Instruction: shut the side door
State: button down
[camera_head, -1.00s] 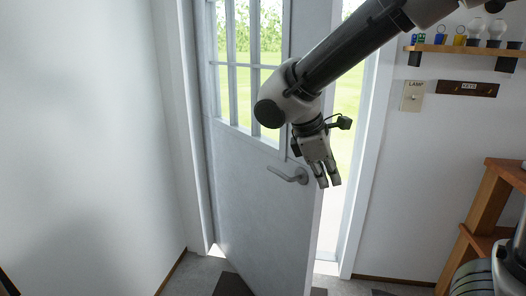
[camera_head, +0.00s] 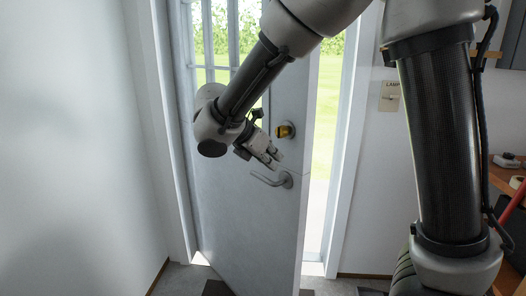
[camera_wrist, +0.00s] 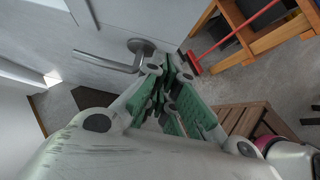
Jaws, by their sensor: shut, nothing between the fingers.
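The side door (camera_head: 235,215) is white with a paned window and stands ajar. Its right edge is apart from the frame, and daylight shows through the gap. A grey lever handle (camera_head: 272,180) is near that edge, with a yellow-and-dark lock knob (camera_head: 286,130) above it. My gripper (camera_head: 278,161) is shut and empty, in front of the door just above the lever. In the wrist view, the lever (camera_wrist: 115,60) lies left of and beyond my shut fingers (camera_wrist: 172,75). I cannot tell whether the fingers touch the door.
The right door jamb (camera_head: 345,150) meets a wall with a lamp switch plate (camera_head: 390,96). A wooden bench (camera_wrist: 250,45) with a red-handled tool (camera_wrist: 235,35) stands to the right. A dark mat (camera_head: 216,288) lies at the door's foot.

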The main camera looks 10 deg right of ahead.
aim_at(295, 167)
jog(key=shift+w+d+f, duration=0.25)
jog(key=shift+w+d, duration=0.2)
jog(key=shift+d, duration=0.35)
jog(key=shift+w+d+f, duration=0.3)
jog(key=shift+w+d, duration=0.2)
jog(key=shift+d, duration=0.35)
jog(key=shift+w+d+f, duration=0.25)
jog(key=shift+w+d, duration=0.2)
jog(key=shift+d, duration=0.35)
